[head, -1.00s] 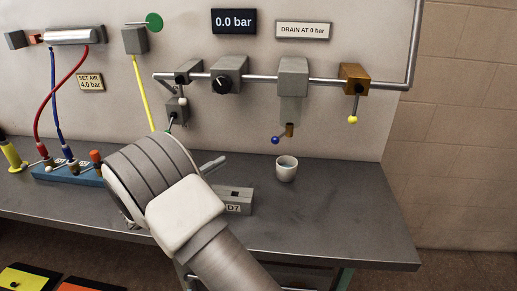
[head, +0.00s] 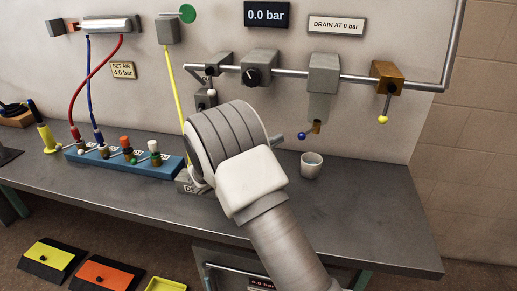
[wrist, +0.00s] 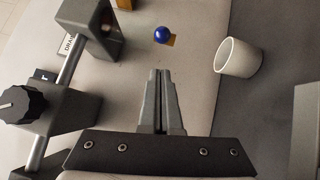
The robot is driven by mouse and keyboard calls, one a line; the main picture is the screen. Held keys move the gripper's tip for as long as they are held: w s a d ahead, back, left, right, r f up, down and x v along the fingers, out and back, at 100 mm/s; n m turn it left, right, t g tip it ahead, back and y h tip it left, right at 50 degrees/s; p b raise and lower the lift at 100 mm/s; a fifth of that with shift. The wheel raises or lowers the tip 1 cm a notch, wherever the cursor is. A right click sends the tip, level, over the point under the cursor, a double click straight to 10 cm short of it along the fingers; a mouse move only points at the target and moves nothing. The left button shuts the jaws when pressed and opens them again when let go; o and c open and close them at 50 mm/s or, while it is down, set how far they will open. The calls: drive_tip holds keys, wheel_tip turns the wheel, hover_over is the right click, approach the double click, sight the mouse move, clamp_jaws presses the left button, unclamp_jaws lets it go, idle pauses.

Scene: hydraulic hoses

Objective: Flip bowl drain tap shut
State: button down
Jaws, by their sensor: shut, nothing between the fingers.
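The drain tap's blue ball handle (head: 302,136) sticks out to the left of the brass outlet (head: 317,127) under the grey filter bowl (head: 319,106). In the wrist view the blue ball (wrist: 163,34) lies just beyond my fingertips, in front of part of the brass. My gripper (wrist: 158,72) is shut and empty, with a visible gap between its tips and the ball. In the head view my arm hides most of the gripper; a fingertip (head: 277,141) shows left of the ball.
A white cup (head: 311,165) stands on the bench (head: 385,215) below the tap; it is right of my fingers in the wrist view (wrist: 237,57). A black-knobbed regulator (head: 258,70) and a yellow-ball valve (head: 382,119) flank the bowl. The display (head: 266,14) reads 0.0 bar.

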sight(309, 132)
drive_tip(key=d, duration=0.2)
drive_tip(key=s+d, duration=0.1)
drive_tip(key=shift+s+r, duration=0.1)
drive_tip(key=shift+r, duration=0.25)
drive_tip(key=shift+d, duration=0.2)
